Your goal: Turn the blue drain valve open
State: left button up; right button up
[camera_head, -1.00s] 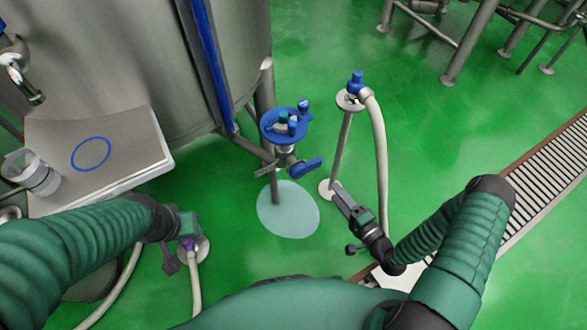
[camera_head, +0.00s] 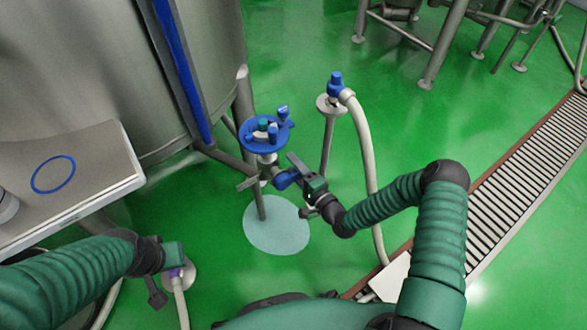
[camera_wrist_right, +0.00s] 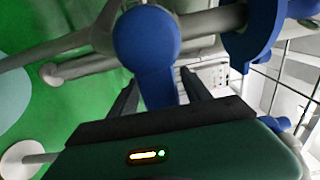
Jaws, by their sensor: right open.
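The blue drain valve handle (camera_head: 285,179) is on the pipework below a round blue tray, beside the steel tank. In the right wrist view the blue handle (camera_wrist_right: 146,48) is large, with its lever reaching down between the two dark fingers. My right gripper (camera_head: 299,186) is open at the handle, and its fingers (camera_wrist_right: 160,88) stand on either side of the lever. I cannot tell whether they touch it.
The round blue tray (camera_head: 250,147) carries small blue and teal parts just above the valve. A stand with a blue-topped hose (camera_head: 360,130) is close on the right. The steel tank (camera_head: 95,75) and a side table (camera_head: 100,165) fill the left. A floor drain grate (camera_head: 510,180) runs at the right.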

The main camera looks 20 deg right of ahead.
jog(key=shift+c, duration=0.5)
grip_shut()
jog(key=shift+f, duration=0.15)
dwell(0.8)
